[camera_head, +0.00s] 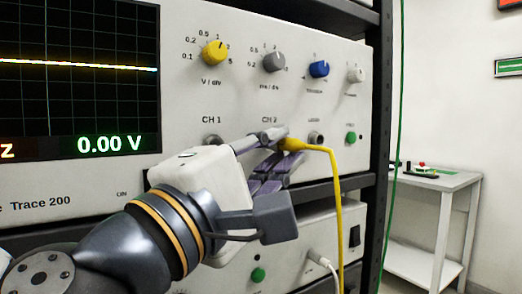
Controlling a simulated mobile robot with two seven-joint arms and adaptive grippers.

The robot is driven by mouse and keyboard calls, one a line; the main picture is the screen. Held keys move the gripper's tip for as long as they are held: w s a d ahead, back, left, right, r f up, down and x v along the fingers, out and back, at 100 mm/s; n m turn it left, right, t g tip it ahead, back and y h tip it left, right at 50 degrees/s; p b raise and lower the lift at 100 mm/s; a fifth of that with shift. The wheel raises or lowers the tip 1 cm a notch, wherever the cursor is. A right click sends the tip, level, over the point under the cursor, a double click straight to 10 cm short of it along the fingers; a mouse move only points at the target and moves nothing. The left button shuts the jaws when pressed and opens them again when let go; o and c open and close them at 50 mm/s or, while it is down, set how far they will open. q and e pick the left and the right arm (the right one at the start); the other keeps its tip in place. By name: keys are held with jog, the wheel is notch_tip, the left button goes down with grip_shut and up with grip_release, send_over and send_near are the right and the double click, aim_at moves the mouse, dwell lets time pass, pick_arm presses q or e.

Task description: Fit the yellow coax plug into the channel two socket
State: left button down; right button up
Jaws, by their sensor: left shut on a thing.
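The yellow coax plug (291,144) is at the front panel of the oscilloscope (345,105), just below the CH 2 label. Its yellow cable (337,210) bends to the right and hangs down. My left gripper (277,147) is shut on the plug, with its fingers reaching in from the left. The channel two socket is hidden behind the fingers and plug, so I cannot tell whether the plug is in it. The CH 1 socket (212,140) shows partly above my gripper's white body. My right gripper is not in view.
Yellow, grey, blue and white knobs sit above the sockets. Another socket (316,138) and a green button (351,138) are to the right of the plug. A lower unit (325,240) has a white cable. A dark rack post (382,150) and a side table (440,182) stand right.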

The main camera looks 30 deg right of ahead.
pick_arm(q)
jog(key=shift+w, duration=0.15)
jog(key=c, duration=1.4)
grip_release()
jog(key=v, duration=1.2)
